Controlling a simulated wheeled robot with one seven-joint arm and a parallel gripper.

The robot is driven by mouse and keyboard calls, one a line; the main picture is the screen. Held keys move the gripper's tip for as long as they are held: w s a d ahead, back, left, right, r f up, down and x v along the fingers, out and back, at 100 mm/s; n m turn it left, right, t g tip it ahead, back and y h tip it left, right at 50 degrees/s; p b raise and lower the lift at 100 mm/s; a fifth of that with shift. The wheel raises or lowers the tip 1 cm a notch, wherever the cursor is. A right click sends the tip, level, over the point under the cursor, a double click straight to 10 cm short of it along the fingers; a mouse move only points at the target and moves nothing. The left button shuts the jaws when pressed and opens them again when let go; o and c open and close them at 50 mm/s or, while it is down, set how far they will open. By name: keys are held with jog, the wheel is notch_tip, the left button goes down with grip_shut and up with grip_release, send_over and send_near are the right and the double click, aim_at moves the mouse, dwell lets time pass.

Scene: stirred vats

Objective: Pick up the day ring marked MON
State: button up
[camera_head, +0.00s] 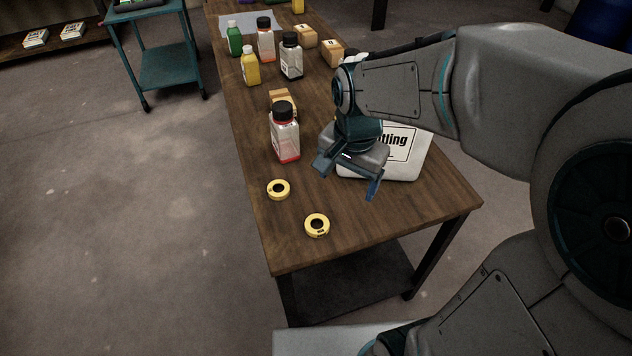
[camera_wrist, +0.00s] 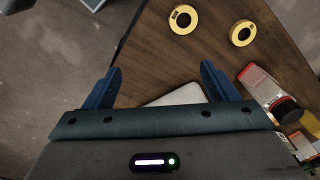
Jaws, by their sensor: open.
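Two yellow rings lie flat and apart near the front end of the wooden table. The nearer ring (camera_head: 317,235) has dark marking on its side; the other ring (camera_head: 278,197) lies farther back and to the left. In the wrist view these are the left ring (camera_wrist: 183,30) and the right ring (camera_wrist: 243,43). The lettering is too small to read, so I cannot tell which is MON. My gripper (camera_head: 349,178) is open and empty, above the table to the right of the rings. Its spread fingers (camera_wrist: 161,68) show in the wrist view, with both rings beyond them.
A white labelled object (camera_head: 408,165) is partly hidden behind my gripper. A black-capped bottle (camera_head: 285,140) stands behind the rings, with a small carton (camera_head: 283,98) behind it. Several bottles and cartons stand farther back.

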jog(key=w+a+f+m+g+b, duration=0.1)
jog(key=w+a+f+m, duration=0.3)
jog(key=a+f, duration=0.1)
jog(key=b, duration=0.1)
send_over(317, 227)
jog(key=f, duration=0.8)
jog(key=shift+w+d+f, duration=0.1)
jog(key=shift+d+f, duration=0.15)
jog(key=shift+f, duration=0.15)
jog(key=shift+a+f, duration=0.2)
jog(key=shift+f, duration=2.5)
jog(key=shift+c, duration=0.3)
jog(key=c, duration=1)
